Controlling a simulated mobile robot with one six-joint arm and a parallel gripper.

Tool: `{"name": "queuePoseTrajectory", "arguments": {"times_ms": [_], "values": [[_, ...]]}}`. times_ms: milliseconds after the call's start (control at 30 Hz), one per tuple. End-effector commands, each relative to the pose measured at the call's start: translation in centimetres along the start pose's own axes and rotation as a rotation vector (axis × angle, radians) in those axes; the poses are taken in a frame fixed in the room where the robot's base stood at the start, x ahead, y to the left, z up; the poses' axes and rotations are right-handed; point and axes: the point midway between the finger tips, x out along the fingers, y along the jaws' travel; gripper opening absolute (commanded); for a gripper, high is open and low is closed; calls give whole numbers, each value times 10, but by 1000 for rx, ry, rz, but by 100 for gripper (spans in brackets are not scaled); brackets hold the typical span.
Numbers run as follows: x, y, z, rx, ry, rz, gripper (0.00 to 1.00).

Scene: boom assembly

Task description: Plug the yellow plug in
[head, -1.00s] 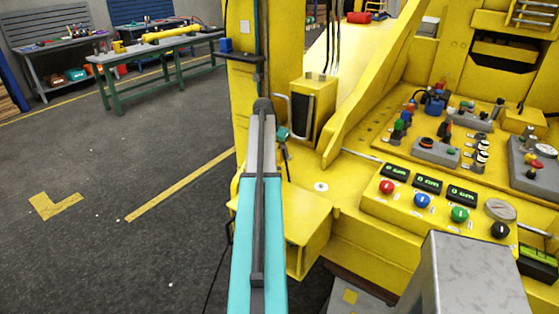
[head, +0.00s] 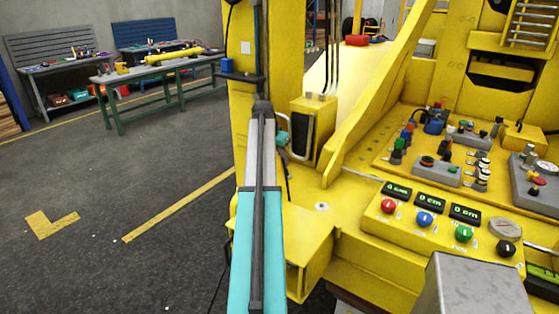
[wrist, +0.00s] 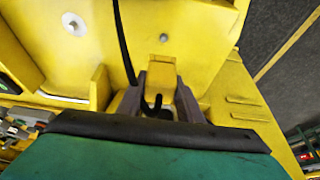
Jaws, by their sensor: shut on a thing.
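My gripper shows in the wrist view (wrist: 168,100), its two dark fingers closed around a yellow block that looks like the yellow plug (wrist: 162,70). The block is held in front of a yellow machine face. A black cable (wrist: 122,42) runs up just left of the fingers. In the head view my arm hides most of the gripper; only a small teal part (head: 282,138) shows right of the arm tip, with a dark cable hanging below it. I cannot make out a socket for the plug, nor whether the plug touches the machine.
The yellow machine (head: 335,225) fills the right side. Its control box (head: 440,222) has coloured knobs and small displays. Connectors and grey boxes (head: 436,172) sit behind it. A yellow post (head: 240,110) stands close by the arm. Workbenches (head: 150,72) stand far left, with open floor before them.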

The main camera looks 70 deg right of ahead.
Motion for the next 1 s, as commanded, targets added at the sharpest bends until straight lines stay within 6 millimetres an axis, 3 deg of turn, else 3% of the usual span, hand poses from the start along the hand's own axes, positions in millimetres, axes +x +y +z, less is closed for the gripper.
{"name": "queuePoseTrajectory", "arguments": {"times_ms": [267, 467, 667, 1000], "values": [[-1, -1, 1, -3, 1, -1, 6], [-8, -18, 16, -40, -1, -17, 6], [-26, -58, 56, -134, -4, -55, 6], [-70, -136, 153, -350, -11, -142, 6]]}}
